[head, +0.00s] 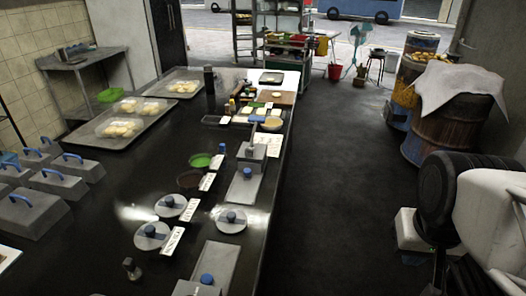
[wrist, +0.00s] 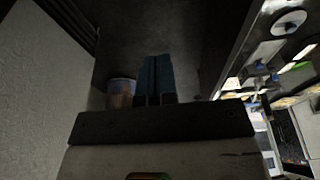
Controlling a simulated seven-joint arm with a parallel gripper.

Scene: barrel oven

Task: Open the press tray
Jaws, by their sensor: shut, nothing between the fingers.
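Two grey metal devices with blue knobs lie along the right edge of the black table. The farther grey press-like device (head: 240,193) has a flat plate with a blue knob and an upright block behind it. The nearer grey device (head: 216,261) has a long flat plate and a blue knob, and is cut off at the bottom. I cannot tell which one is the press tray, or whether it is open. My gripper (wrist: 155,58) shows blue fingers shut together and empty, away from the table. It cannot be made out in the head view.
The black table (head: 100,225) holds round lids (head: 231,219), sauce bowls, dough trays (head: 128,128) and several grey blue-handled boxes (head: 68,175). The floor (head: 330,200) right of the table is clear. Barrels (head: 448,125) stand at the far right.

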